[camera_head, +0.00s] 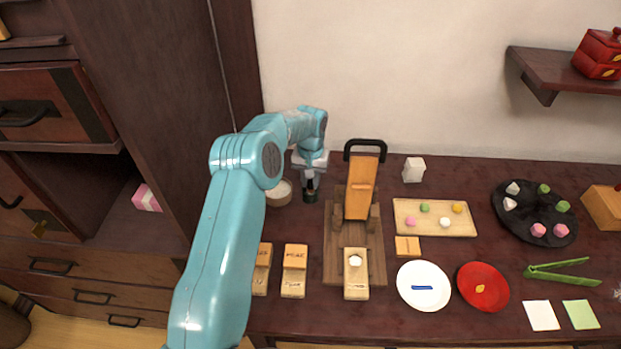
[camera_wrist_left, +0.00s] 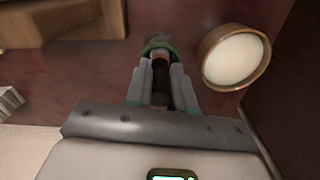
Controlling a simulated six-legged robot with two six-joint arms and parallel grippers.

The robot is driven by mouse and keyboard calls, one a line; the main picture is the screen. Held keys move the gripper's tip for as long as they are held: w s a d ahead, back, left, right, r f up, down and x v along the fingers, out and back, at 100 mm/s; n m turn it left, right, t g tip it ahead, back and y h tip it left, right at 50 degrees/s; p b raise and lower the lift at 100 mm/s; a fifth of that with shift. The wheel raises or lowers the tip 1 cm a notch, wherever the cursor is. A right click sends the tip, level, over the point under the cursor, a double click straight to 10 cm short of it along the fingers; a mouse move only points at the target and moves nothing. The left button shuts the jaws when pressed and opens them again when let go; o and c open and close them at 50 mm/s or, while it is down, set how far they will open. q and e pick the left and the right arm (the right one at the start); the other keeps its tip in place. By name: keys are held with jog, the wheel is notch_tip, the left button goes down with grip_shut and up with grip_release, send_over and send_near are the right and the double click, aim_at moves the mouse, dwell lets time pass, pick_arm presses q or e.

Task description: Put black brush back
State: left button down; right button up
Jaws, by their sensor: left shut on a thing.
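My left gripper (camera_head: 311,184) points down near the back wall, left of the wooden press. It is shut on the black brush, whose dark handle (camera_wrist_left: 160,76) shows between the fingers in the left wrist view (camera_wrist_left: 162,88). A dark green round holder (camera_head: 311,196) stands right below the fingertips. In the left wrist view the green rim (camera_wrist_left: 158,42) lies just beyond the fingertips, around or behind the brush's far end. I cannot tell how deep the brush is in it. My right gripper is not in view.
A round wooden bowl with white contents (camera_wrist_left: 236,58) stands close beside the gripper. The wooden press (camera_head: 361,195) with its black handle is on the other side. A dark cabinet (camera_head: 165,110) rises at the left. A white plate (camera_head: 435,303) and red plate (camera_head: 482,306) lie farther right.

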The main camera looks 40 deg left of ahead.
pick_arm(q)
jog(key=shift+s+r, duration=0.1)
jog(key=shift+r, duration=0.05)
jog(key=c, duration=1)
grip_release()
jog(key=shift+f, duration=0.25)
jog(key=shift+o, duration=0.2)
jog(key=shift+r, duration=0.1)
jog(key=shift+r, duration=0.3)
notch_tip(320, 180, up, 12)
jog(key=shift+f, duration=0.15)
